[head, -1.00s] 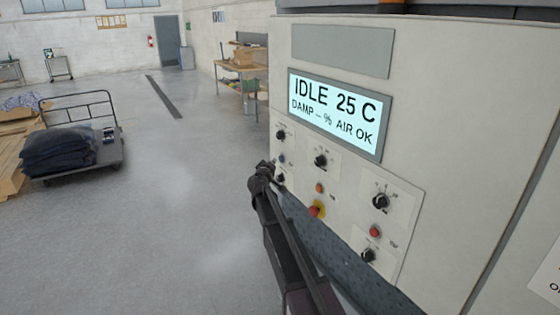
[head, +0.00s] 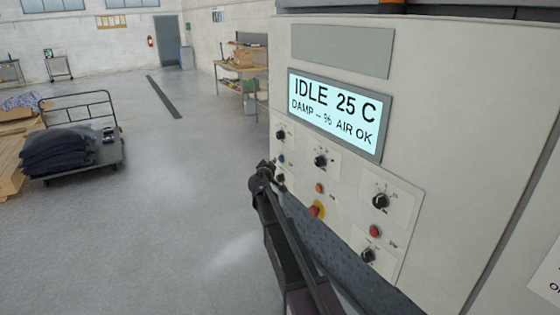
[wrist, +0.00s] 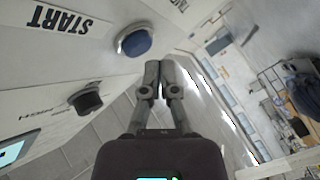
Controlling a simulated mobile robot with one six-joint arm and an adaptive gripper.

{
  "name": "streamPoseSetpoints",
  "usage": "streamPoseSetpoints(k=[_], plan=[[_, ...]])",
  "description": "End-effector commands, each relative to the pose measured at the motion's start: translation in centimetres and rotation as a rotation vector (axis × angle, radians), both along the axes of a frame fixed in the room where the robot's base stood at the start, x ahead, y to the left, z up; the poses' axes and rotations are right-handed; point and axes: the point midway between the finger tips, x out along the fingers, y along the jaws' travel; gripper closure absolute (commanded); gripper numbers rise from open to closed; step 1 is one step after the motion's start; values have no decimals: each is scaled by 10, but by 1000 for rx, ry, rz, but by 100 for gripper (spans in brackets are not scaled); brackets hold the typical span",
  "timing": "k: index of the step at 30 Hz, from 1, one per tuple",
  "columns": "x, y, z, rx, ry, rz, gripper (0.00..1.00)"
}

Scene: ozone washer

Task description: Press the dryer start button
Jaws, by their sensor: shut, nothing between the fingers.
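The blue start button (wrist: 133,41) shows in the wrist view, set in the panel beside a label (wrist: 58,19) reading START. In the head view the button (head: 281,158) is a small blue spot at the panel's left. My gripper (wrist: 152,68) is shut and empty. Its tips appear just beside the button in the wrist view, and I cannot tell whether they touch it. In the head view my gripper (head: 266,167) is at the panel's left edge. The dryer display (head: 333,113) reads IDLE 25 C, DAMP -- %, AIR OK.
A black knob (wrist: 87,101) is close to the start button. A cart with dark cloth (head: 60,150) stands far left. The floor between is clear.

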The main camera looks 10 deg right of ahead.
Motion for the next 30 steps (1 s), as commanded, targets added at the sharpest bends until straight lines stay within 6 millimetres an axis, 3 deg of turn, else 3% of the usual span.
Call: streamPoseSetpoints(k=[30], plan=[[3,-9,0,0,0,-1,100]])
